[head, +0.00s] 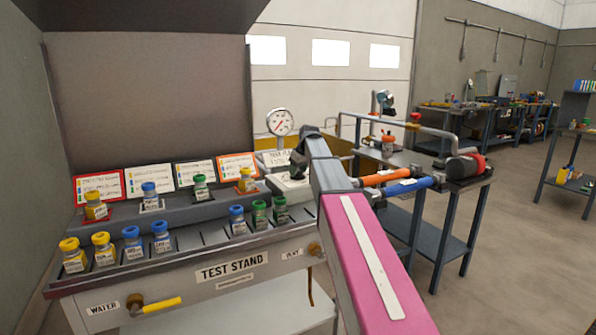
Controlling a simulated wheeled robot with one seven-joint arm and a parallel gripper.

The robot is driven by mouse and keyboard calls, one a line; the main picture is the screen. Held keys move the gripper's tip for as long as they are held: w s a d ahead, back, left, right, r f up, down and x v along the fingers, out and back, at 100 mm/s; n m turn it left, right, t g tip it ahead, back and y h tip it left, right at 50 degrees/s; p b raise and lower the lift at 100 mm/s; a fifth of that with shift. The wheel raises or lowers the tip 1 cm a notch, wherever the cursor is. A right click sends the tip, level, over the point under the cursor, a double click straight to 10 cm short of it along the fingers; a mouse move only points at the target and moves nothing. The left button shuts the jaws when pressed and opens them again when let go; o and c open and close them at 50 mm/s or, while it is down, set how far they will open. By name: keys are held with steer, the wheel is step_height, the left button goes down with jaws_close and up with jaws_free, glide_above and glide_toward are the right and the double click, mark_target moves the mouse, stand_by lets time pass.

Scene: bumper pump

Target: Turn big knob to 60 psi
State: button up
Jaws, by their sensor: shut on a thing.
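My gripper (297,168) is at the far end of my pink and grey arm, dark and small in the head view. It points down over the pale grey block (291,186) at the right end of the test stand (232,270). It is shut on what seems to be the big knob, which the fingers and arm hide. A round white pressure gauge (280,122) stands upright just behind and left of the gripper. Its needle and numbers are too small to read. A sign (278,158) sits below the gauge, partly hidden by the gripper.
Several capped bottles, such as a yellow one (73,258), stand in slots left of the gripper. A yellow-handled valve (162,305) is on the stand's front. A side bench (473,184) with pipes stands to the right. Open floor lies at right.

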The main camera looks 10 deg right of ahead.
steer(key=n+g+y, duration=0.1)
steer(key=n, duration=0.3)
steer(key=shift+n, duration=0.3)
stand_by(0.3)
steer(key=shift+f, duration=0.1)
steer(key=o, duration=0.9)
steer(key=v, duration=1.1)
steer(key=shift+w, duration=0.25)
